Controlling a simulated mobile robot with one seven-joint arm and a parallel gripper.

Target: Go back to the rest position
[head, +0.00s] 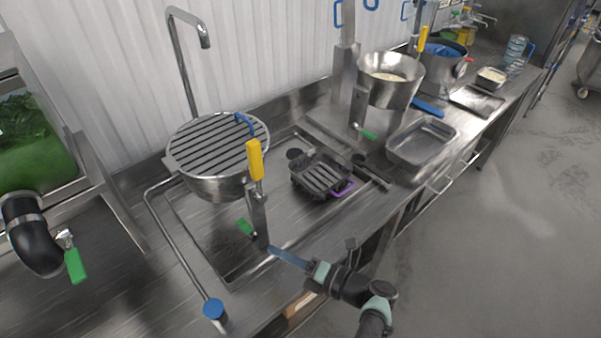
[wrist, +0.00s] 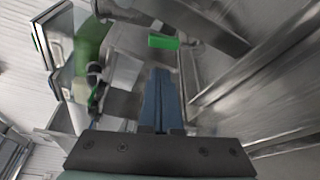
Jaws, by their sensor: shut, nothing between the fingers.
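My gripper (head: 288,257) is at the front edge of the steel counter, in the lower middle of the head view. Its long blue fingers are together with nothing between them. In the wrist view the blue fingers (wrist: 161,100) also lie side by side and empty. The fingertips are close to the base of a steel post with a yellow handle (head: 255,160) and a green lever (head: 246,228); I cannot tell whether they touch. A green lever also shows just beyond the fingertips in the wrist view (wrist: 163,42).
A round slatted-top pot (head: 215,190) stands behind the post. A black grated tray (head: 322,176) with a purple handle, a steel pan (head: 421,143) and a bowl of pale food (head: 391,95) sit farther right. The grey floor (head: 500,240) on the right is clear.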

